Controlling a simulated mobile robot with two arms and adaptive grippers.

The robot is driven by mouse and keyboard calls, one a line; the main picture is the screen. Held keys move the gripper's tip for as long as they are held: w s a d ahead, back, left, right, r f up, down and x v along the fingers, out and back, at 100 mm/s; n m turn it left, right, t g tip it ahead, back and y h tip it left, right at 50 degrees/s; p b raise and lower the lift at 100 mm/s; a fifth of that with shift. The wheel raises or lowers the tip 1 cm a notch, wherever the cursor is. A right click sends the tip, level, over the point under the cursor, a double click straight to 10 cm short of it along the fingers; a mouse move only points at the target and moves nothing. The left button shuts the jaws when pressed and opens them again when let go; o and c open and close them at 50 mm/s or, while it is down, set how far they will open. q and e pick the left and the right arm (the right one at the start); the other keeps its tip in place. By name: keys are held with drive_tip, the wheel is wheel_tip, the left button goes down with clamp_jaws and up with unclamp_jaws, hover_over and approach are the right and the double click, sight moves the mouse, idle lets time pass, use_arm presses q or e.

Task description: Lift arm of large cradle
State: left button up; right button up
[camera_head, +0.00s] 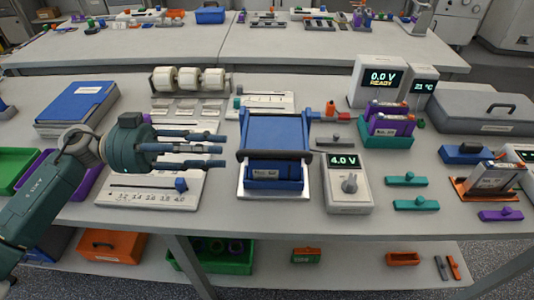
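The large cradle stands near the middle of the table's front part, with a light grey base (240,188). Its blue arm (274,128) spans the cradle, with a thick dark crossbar (274,156) at its near end. Below the bar, a blue block with a dark label (275,179) sits in the base. I cannot tell if the arm presses on it. My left gripper (223,151) comes in from the left, fingers pointing right. Its fingers are spread apart and empty, a short gap left of the crossbar. My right gripper is out of view.
A voltage meter (347,190) reading 4.0 V stands close right of the cradle. A scale board with a slider (150,195) lies under my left gripper. White rolls (188,79) stand behind. A green holder (386,138) with purple cells is farther right.

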sight(267, 151)
use_arm(q)
drive_tip(key=d+p, duration=0.2)
drive_tip(key=d, duration=0.8)
drive_tip(key=shift+d+f+p, duration=0.15)
drive_tip(key=shift+d+p, duration=0.25)
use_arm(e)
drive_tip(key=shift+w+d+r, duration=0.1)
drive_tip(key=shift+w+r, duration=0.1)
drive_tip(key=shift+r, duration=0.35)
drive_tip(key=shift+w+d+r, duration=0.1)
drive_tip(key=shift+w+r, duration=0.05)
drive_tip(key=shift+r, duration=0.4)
use_arm(q)
clamp_jaws()
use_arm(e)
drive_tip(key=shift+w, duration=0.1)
